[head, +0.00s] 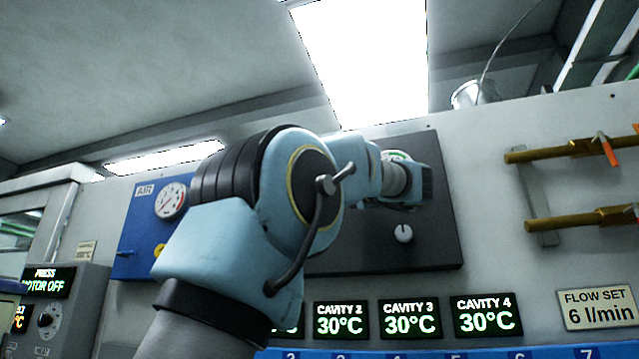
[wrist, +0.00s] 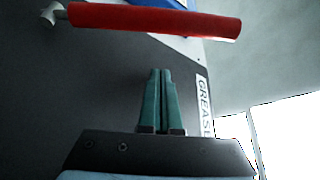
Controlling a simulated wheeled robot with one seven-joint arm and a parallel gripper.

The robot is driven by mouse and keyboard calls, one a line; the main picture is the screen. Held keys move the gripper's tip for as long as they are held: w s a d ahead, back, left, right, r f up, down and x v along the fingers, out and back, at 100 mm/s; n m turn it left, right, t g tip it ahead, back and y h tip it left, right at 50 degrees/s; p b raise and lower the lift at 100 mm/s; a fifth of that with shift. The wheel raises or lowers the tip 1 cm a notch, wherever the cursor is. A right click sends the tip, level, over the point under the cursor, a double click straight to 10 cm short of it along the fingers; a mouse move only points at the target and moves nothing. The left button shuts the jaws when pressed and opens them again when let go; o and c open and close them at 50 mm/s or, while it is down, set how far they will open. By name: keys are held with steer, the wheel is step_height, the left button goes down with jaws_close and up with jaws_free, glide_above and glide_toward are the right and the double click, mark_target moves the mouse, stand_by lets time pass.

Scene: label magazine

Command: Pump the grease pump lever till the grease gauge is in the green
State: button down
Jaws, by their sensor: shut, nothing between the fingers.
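The red lever handle (wrist: 150,19) with a pale metal end lies across the top of the wrist view. My gripper (wrist: 160,72) has its two green fingers together and empty, pointing toward the handle with a gap between. The GREASE label (wrist: 204,106) is to the right of the fingers on the dark panel (wrist: 95,85). In the head view my arm covers much of the dark panel (head: 440,240) and hides the lever. A sliver of a round white and green face (head: 394,156) shows behind my wrist; no needle can be read.
Cavity displays (head: 410,318) line up below. Brass pipes (head: 575,151) with orange handles stick out at the right.

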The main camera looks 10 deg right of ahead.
steer(key=shift+s+a+f, duration=1)
steer(key=shift+s+a, duration=0.15)
steer(key=shift+s, duration=0.15)
steer(key=shift+f+b, duration=0.1)
steer(key=shift+b, duration=0.2)
steer(key=shift+s+a+f+n+b, duration=0.1)
steer(key=shift+s+n+b, duration=0.15)
steer(key=shift+b, duration=0.5)
